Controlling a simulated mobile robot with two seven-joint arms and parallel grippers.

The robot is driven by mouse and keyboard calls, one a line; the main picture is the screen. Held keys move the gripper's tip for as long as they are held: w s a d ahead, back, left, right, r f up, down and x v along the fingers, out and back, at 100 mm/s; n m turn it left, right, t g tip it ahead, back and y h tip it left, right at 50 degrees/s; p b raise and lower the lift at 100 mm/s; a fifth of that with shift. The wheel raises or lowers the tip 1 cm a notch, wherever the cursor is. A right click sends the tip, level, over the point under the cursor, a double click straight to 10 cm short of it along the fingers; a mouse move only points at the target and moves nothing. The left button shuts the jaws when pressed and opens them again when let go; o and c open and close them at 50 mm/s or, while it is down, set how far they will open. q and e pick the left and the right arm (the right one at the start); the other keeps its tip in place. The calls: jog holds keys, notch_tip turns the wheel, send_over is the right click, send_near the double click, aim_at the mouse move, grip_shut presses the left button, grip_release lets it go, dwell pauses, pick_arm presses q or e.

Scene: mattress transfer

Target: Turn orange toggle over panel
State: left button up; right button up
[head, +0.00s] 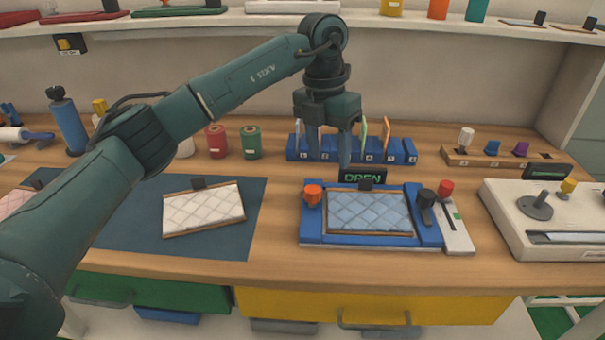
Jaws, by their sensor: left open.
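The orange toggle (313,194) stands at the left rear corner of a blue fixture (311,238). A light blue quilted panel (370,212) lies in that fixture, to the right of the toggle. I cannot tell whether any part of the toggle reaches over the panel's edge. My left gripper (329,158) points down, open and empty, above and behind the toggle and apart from it. Its fingers partly cover a blue rack behind. My right gripper is not in view.
A small display (363,177) seemingly reading OPEN stands behind the fixture. A black knob (426,197) and red knob (445,187) rise at its right. A white quilted panel (203,210) lies on a dark mat (150,237). The slotted blue rack (397,150) stands behind.

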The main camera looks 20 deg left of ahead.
aim_at(313, 189)
pick_arm(q)
jog(key=w+a+r+y, duration=0.1)
jog(key=a+r, duration=0.1)
jog(key=a, duration=0.1)
jog(key=shift+n, duration=0.3)
notch_tip(313, 189, down, 13)
jog(key=shift+w+p, duration=0.1)
jog(key=shift+p, duration=0.45)
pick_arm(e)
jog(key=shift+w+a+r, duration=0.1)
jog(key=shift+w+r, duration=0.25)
pick_arm(q)
jog(key=c, duration=1)
jog(key=shift+o, duration=0.2)
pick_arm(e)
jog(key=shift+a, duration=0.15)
